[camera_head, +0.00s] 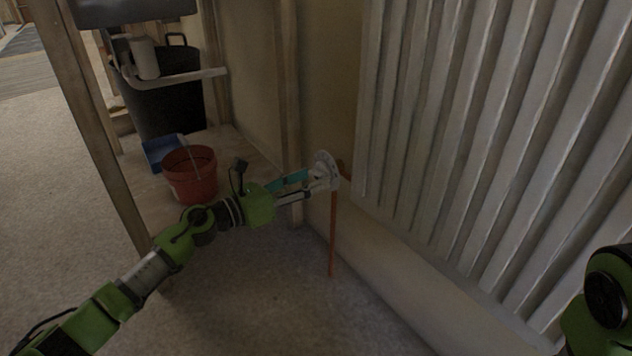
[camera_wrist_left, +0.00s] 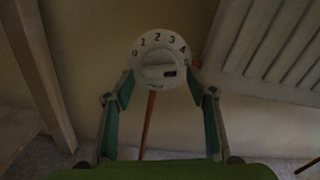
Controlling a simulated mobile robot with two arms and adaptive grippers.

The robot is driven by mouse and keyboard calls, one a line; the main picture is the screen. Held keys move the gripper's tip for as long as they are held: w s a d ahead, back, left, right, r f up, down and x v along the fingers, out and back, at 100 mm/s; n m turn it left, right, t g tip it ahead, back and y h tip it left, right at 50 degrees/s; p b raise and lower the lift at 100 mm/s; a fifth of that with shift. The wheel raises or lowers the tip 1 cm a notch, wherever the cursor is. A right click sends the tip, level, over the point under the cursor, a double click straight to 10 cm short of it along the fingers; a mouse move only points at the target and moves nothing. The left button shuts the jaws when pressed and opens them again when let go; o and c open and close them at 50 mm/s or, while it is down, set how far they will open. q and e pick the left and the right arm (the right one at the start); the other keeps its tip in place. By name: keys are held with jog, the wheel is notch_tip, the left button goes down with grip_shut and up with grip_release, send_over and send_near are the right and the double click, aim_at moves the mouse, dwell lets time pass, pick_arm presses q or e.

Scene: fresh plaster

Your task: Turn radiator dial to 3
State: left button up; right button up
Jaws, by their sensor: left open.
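The radiator dial (camera_head: 325,168) is a white round knob at the lower left corner of the radiator, on top of a copper pipe. In the left wrist view the dial (camera_wrist_left: 158,62) faces me, with numbers 0 to 5 in an arc and a grip bar with a small dark mark at its lower right. My left gripper (camera_head: 308,184) is open, its teal fingers on either side of the dial's lower part. In the left wrist view the left gripper (camera_wrist_left: 160,88) has its fingertips beside the dial; I cannot tell whether they touch it.
The pale ribbed radiator (camera_head: 450,130) fills the right side. The copper pipe (camera_head: 333,235) runs down to the floor. A red bucket (camera_head: 190,177), a blue container (camera_head: 160,152) and a black bin (camera_head: 165,100) stand at the left behind a wooden post (camera_head: 100,120). Carpet around is clear.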

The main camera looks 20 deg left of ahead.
aim_at(321, 170)
pick_arm(q)
jog(key=shift+x, duration=1.3)
jog(key=shift+c, duration=0.2)
jog(key=c, duration=1)
